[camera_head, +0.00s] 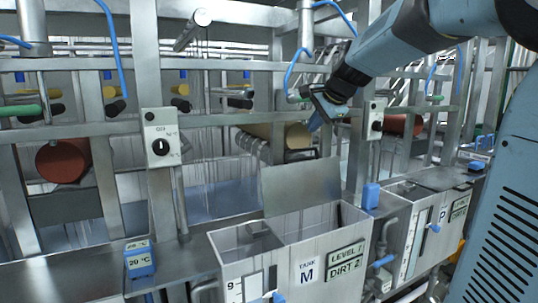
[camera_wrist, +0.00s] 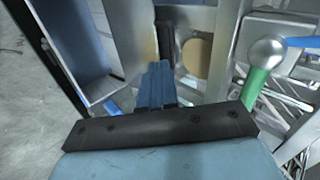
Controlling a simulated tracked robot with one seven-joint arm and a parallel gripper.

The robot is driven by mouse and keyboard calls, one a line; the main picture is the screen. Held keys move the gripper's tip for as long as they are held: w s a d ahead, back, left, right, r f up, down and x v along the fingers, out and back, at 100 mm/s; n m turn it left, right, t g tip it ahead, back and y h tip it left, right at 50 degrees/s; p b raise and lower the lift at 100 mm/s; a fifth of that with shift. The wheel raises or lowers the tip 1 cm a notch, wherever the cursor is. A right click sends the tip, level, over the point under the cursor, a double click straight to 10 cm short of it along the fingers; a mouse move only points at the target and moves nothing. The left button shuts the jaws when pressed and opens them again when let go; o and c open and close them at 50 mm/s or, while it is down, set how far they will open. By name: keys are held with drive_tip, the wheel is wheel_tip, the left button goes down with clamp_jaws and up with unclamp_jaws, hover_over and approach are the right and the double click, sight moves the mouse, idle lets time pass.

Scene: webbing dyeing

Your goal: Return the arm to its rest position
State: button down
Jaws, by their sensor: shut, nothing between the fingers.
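My arm reaches in from the upper right in the head view. My gripper (camera_head: 314,124) hangs at its end, above and behind tank M (camera_head: 308,272) and in front of the tan roller (camera_head: 278,136). In the wrist view the blue fingers of my gripper (camera_wrist: 158,72) lie together, shut, with nothing held. The tan roller also shows past the fingertips in the wrist view (camera_wrist: 196,58). I cannot tell how close the fingers are to the roller.
A steel upright with a dial box (camera_head: 161,138) stands left of the arm. Another control box (camera_head: 374,120) is just right of the gripper. Red rollers (camera_head: 64,160) sit farther out. A blue temperature display (camera_head: 140,262) stands at the lower left. Tank P (camera_head: 408,222) is at the right.

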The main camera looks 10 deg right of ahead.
drive_tip(key=s+f+n+g+h, duration=0.1)
drive_tip(key=s+f+n, duration=0.3)
drive_tip(key=s, duration=0.6)
drive_tip(key=s+f+n, duration=0.5)
drive_tip(key=s, duration=0.5)
drive_tip(key=s+f+n+g+h, duration=0.1)
drive_tip(key=s+f+n, duration=0.3)
drive_tip(key=s, duration=0.6)
drive_tip(key=shift+a+f+g+h, duration=0.25)
drive_tip(key=shift+f+g+h, duration=0.05)
drive_tip(key=shift+f, duration=0.55)
drive_tip(key=shift+s, duration=0.1)
drive_tip(key=shift+d, duration=0.1)
